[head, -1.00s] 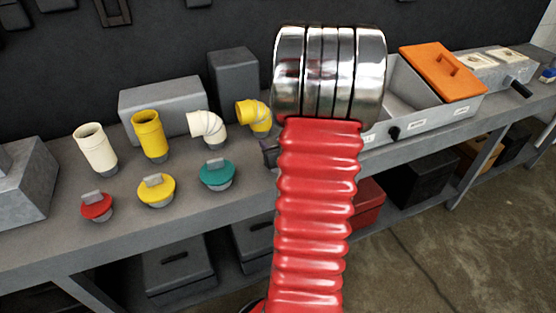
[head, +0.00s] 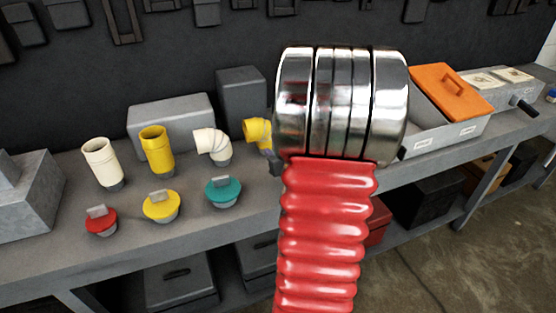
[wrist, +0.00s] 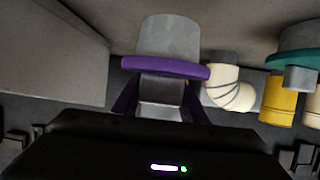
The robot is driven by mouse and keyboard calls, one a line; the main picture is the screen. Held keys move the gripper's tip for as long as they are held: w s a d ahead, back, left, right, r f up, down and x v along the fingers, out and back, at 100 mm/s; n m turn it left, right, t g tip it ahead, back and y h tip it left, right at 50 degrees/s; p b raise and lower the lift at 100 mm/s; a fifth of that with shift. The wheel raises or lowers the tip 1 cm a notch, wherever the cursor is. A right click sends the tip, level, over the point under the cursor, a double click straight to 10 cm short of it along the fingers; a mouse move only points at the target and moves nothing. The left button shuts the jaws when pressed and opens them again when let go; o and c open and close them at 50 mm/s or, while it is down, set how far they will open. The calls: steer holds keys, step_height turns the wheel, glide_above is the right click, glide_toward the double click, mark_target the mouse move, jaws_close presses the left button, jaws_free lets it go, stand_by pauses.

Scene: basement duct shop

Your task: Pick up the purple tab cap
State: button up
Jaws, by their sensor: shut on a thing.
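The purple tab cap (wrist: 166,67) is in the middle of the wrist view, with a purple rim, a grey round body and a grey tab. My gripper (wrist: 161,92) is shut on its tab, one dark finger on each side. Whether the cap is clear of the bench I cannot tell. In the head view the shiny metal end and red ribbed part of my arm hide the gripper and nearly all of the cap.
On the bench (head: 60,250) stand a red cap (head: 101,223), a yellow cap (head: 160,207) and a teal cap (head: 223,193). Behind them are a cream pipe (head: 103,163), a yellow pipe (head: 156,150), a white elbow (head: 213,145) and a yellow elbow (head: 256,133). An orange lid (head: 452,90) tops a grey bin at right.

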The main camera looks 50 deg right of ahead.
step_height(320, 180, up, 6)
stand_by(0.4)
steer(key=shift+s, duration=0.15)
stand_by(0.4)
